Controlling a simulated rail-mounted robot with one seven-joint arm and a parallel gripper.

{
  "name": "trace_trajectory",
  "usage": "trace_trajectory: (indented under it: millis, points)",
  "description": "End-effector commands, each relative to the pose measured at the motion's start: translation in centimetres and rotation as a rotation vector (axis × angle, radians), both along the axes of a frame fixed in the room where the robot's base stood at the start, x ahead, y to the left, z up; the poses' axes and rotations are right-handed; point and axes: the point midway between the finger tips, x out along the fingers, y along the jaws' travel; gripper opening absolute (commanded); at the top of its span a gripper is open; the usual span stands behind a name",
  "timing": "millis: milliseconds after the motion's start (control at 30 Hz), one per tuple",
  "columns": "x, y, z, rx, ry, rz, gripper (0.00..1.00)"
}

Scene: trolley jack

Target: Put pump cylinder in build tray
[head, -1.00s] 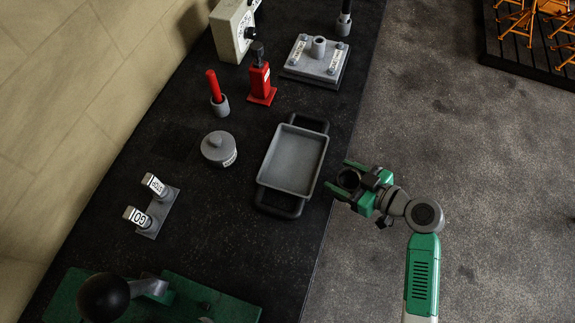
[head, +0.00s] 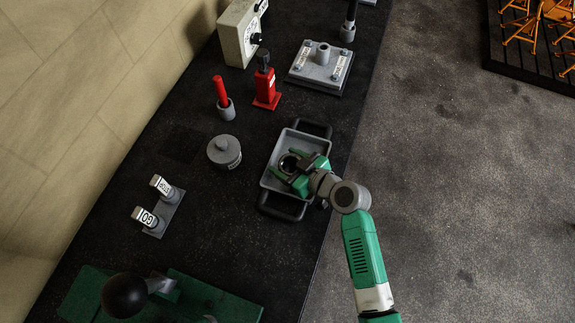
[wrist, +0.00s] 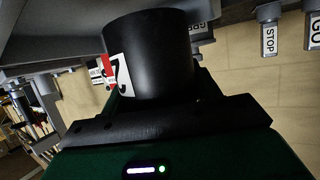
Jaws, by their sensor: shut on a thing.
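The pump cylinder (head: 288,162) is a dark, hollow, round tube, seen open end up in the head view. In the wrist view the black cylinder (wrist: 150,55) has a white label with a dark figure and a red patch. My green gripper (head: 297,171) is shut on it. The build tray (head: 298,140) is grey, shallow and rectangular, with a black handle at each end. My gripper and the cylinder are over the tray's middle in the head view and cover part of its floor. The gap between cylinder and tray floor cannot be judged.
Left of the tray stands a round grey lidded pot (head: 224,151). Behind are a red jack-like part (head: 266,88), a red-handled rod in a grey cup (head: 225,103) and a grey plate (head: 320,68). STOP and GO levers (head: 160,207) stand at left. The bench edge is right of the tray.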

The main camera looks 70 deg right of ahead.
Motion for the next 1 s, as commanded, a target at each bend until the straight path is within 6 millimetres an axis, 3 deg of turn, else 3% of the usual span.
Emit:
trace_trajectory:
  millis: [67, 300, 700, 733, 833, 1000]
  points:
    - [0.1, -0.1, 0.0, -0.002, -0.002, -0.001, 0.04]
    - [0.0, -0.1, -3.1, -0.001, -0.002, -0.001, 0.04]
    - [0.0, -0.1, -3.7, -0.002, -0.003, 0.0, 0.04]
    - [0.0, 0.0, -3.8, 0.0, 0.0, 0.0, 0.63]
    - [0.0, 0.0, -3.7, 0.0, 0.0, 0.0, 0.83]
    - [0.0, 0.0, -3.7, 0.0, 0.0, 0.0, 0.83]
